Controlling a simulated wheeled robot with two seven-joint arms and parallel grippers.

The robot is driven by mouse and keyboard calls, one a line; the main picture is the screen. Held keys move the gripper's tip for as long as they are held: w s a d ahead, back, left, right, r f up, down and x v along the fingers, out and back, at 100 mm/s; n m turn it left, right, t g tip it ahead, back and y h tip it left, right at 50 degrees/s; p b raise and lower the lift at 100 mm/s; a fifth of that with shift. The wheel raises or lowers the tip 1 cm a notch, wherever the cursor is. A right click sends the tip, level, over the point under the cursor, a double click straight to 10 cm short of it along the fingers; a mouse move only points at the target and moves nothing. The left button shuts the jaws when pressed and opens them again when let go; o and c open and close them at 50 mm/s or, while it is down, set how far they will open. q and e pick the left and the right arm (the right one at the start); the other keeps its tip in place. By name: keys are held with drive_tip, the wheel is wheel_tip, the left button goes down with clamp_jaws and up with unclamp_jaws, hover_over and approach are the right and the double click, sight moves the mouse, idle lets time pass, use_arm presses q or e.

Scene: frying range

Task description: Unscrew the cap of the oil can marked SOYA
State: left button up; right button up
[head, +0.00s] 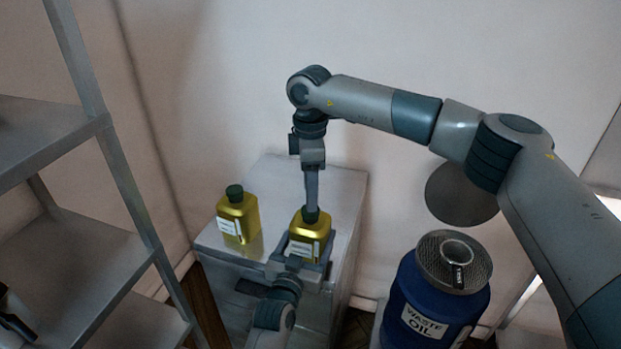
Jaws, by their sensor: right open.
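My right gripper (311,205) points straight down at the cap (311,215) of the right can (310,240). It is open, its fingertips at the cap; whether they touch it is unclear. My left gripper (299,272) comes from below, with its jaws around the lower body of the right can. Whether they grip it is not clear, and the can's base is hidden.
The cabinet top (285,178) is clear behind the cans. A blue waste oil drum (432,302) with a mesh top (433,262) stands at the right. A metal shelf rack (90,255) stands at the left. The wall is close behind the cabinet.

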drive_tip(key=shift+f, duration=2.05)
drive_tip(key=c, duration=1.1)
